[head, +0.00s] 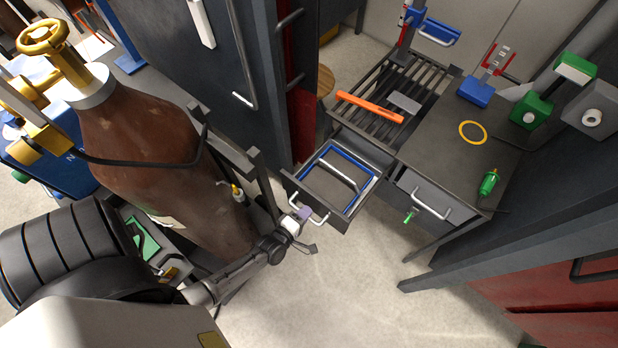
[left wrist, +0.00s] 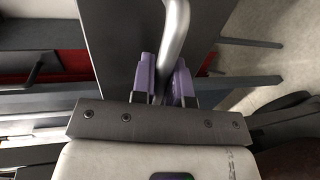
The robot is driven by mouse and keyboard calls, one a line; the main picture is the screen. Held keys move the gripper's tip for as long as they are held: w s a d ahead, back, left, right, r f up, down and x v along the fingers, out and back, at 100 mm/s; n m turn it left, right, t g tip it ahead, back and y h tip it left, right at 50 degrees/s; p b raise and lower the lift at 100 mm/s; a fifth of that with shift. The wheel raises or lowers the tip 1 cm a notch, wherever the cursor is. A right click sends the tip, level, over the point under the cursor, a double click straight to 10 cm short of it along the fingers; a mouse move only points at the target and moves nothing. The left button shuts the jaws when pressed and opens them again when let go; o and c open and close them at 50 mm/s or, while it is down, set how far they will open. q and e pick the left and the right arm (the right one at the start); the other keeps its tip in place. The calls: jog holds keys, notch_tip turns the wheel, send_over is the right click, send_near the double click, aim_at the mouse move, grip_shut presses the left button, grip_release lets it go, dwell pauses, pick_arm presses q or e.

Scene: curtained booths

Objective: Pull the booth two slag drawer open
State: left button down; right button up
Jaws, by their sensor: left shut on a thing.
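The slag drawer (head: 346,218) sits under the left, slatted part of the welding table and stands out from it, open. A tray with a blue rim (head: 329,147) and a pale handle lies inside it. My left gripper (head: 303,214) is shut on the drawer's pale bar handle (head: 322,219) at its left end. In the left wrist view the purple fingers (left wrist: 163,82) sit on both sides of the curved handle bar (left wrist: 176,32). My right gripper is in neither view.
A closed drawer (head: 416,193) with a handle and a green key is right of the slag drawer. An orange bar (head: 369,107) lies on the slats. A brown gas cylinder (head: 155,150) stands left of my left arm. The floor in front is clear.

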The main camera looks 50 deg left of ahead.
pick_arm(q)
jog(key=shift+s+d, duration=0.1)
jog(key=shift+s, duration=0.4)
jog(key=c, duration=1.1)
grip_release()
jog(key=shift+c, duration=0.2)
jog(key=v, duration=1.4)
jog(key=shift+p, duration=0.3)
jog(key=shift+w, duration=0.1)
